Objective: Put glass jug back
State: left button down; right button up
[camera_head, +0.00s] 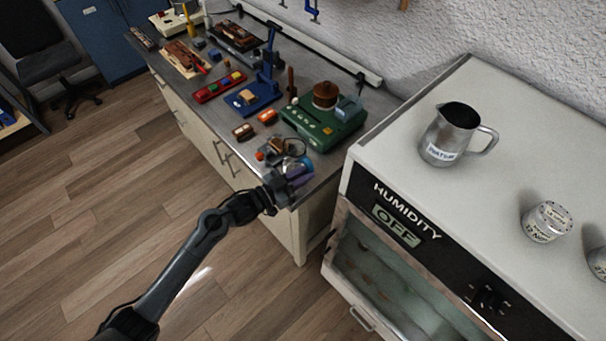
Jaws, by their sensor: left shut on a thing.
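My left gripper (287,182) is at the near right end of the workbench, beside the humidity cabinet. It is shut on a small bluish, clear-looking thing (299,163), which may be the glass jug; the gripper hides much of it. I cannot tell whether this thing touches the bench top. A grey metal-looking jug (452,134) with a handle and a white label stands upright on the cabinet top. My right gripper is not in view.
The white cabinet (520,110) has a panel reading HUMIDITY OFF and a glass front. Two labelled jars (546,222) stand on its top. A green machine (325,121), a blue tool (254,96) and a red tray (219,87) crowd the bench. The wooden floor (130,190) is clear.

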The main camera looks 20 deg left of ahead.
pick_arm(q)
jog(key=shift+r, duration=0.1)
jog(key=c, duration=1.4)
grip_release()
jog(key=shift+f, duration=0.2)
jog(key=o, duration=0.3)
jog(key=shift+r, duration=0.1)
